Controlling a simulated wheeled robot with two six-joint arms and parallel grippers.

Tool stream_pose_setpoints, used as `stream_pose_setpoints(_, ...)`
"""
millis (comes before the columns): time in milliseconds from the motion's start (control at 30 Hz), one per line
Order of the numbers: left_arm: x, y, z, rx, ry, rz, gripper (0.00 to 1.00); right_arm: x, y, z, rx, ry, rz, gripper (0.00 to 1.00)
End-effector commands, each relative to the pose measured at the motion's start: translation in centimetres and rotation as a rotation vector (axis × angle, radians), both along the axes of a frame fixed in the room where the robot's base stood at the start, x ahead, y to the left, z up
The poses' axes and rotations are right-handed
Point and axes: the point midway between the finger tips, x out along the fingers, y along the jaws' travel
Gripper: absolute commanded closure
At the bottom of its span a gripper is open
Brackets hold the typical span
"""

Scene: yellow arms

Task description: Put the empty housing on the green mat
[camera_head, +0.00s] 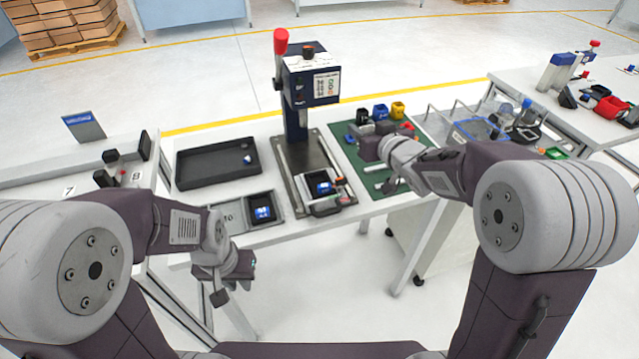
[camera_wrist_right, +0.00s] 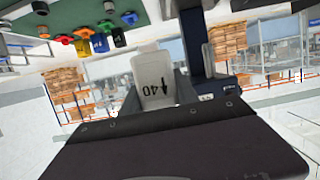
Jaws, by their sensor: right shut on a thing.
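The green mat (camera_head: 354,160) lies on the right part of the central table. My right gripper (camera_head: 372,148) is over the mat's middle. In the right wrist view it is shut on a light grey piece (camera_wrist_right: 153,82) marked 40 with an arrow, which appears to be the housing. Its inside is hidden, so I cannot tell whether it is empty. In the head view the arm hides most of it, and contact with the mat cannot be told. My left gripper (camera_head: 236,280) hangs in front of the table, its fingers apart and empty.
A press (camera_head: 308,85) with a red-knobbed lever stands mid-table, a blue-marked part (camera_head: 323,188) at its base. Left are a black tray (camera_head: 190,182) and a small grey tray (camera_head: 283,216). Black, blue (camera_head: 380,112) and yellow (camera_head: 398,110) bins line the mat's back edge.

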Motion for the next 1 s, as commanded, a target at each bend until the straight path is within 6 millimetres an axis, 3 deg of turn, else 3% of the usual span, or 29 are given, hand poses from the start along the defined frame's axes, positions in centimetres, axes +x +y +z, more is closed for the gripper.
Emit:
stream_pose_setpoints(167, 0.0, 0.0, -1.0, 0.0, 0.0, 0.0, 0.8, 0.0, 1.4, -1.2, 0.002, 0.001, 0.006, 1.0)
stream_pose_setpoints(300, 0.0, 0.0, -2.8, 0.0, 0.0, 0.0, 0.8, -0.2, 5.4, -3.7, 0.002, 0.004, 0.011, 1.0)
stream_pose_setpoints(533, 0.0, 0.0, -2.8, 0.0, 0.0, 0.0, 0.8, -0.1, 10.7, -6.4, 0.0, 0.002, 0.008, 1.0)
stream_pose_setpoints(800, 0.0, 0.0, -2.9, 0.0, 0.0, 0.0, 0.8, -0.1, 11.8, -7.3, 0.0, 0.001, 0.001, 1.0)
stream_pose_setpoints(1000, 0.0, 0.0, -3.7, 0.0, 0.0, 0.0, 0.8, -0.1, 11.8, -10.5, -0.002, 0.004, 0.002, 1.0)
